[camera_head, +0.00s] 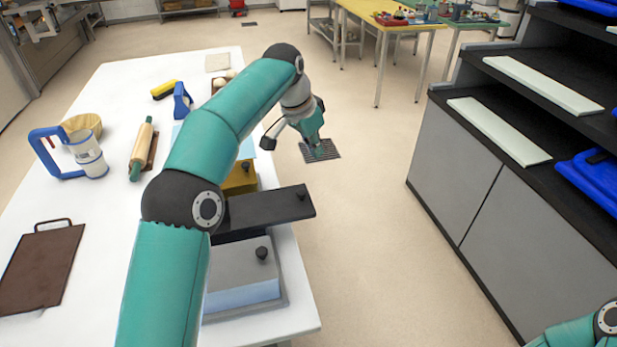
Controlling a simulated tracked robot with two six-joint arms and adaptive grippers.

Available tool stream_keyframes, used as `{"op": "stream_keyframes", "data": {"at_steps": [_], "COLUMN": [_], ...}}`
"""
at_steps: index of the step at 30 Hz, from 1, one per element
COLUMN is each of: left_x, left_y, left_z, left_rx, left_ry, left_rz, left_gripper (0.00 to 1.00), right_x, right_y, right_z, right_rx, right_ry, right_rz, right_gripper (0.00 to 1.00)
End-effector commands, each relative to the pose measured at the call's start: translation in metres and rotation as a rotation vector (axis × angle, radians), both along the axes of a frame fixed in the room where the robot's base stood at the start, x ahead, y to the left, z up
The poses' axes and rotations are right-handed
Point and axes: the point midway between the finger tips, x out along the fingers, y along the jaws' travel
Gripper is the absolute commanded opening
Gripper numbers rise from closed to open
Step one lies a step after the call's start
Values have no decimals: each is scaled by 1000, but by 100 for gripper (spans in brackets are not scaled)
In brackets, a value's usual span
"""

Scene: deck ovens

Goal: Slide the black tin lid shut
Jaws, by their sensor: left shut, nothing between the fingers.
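The black tin lid (270,207) is a flat dark plate with a small knob near its right end. It juts out to the right, past the table's right edge. The tin under it is mostly hidden by the lid and my left arm. A gold tin (240,180) stands behind it and a grey tin (243,270) with a dark knob in front. My left gripper (317,150) is shut and empty, beyond the far side of the lid, over the floor right of the table, apart from the lid. My right gripper is out of view; only part of that arm shows at bottom right.
The white table (105,220) also holds a rolling pin (142,148), a blue-handled jug (85,155), a brown board (42,268) and a yellow brush (164,90). A grey oven cabinet (470,200) stands at right. The floor between is clear.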

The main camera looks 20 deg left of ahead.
Motion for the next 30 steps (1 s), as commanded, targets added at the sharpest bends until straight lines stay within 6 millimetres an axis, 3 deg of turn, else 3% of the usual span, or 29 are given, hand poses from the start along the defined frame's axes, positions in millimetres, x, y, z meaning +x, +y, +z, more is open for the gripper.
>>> {"op": "stream_keyframes", "data": {"at_steps": [8, 18, 30], "left_x": [2, 23, -7], "left_y": [14, 4, 22], "left_z": [-27, -94, -99], "left_rx": [1, 1, 0], "left_ry": [4, 5, 0], "left_rz": [30, 34, 36], "left_gripper": [0, 0, 0], "right_x": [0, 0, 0], "right_y": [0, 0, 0], "right_z": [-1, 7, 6], "right_rx": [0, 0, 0], "right_ry": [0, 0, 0], "right_rz": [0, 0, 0], "right_gripper": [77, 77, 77]}}
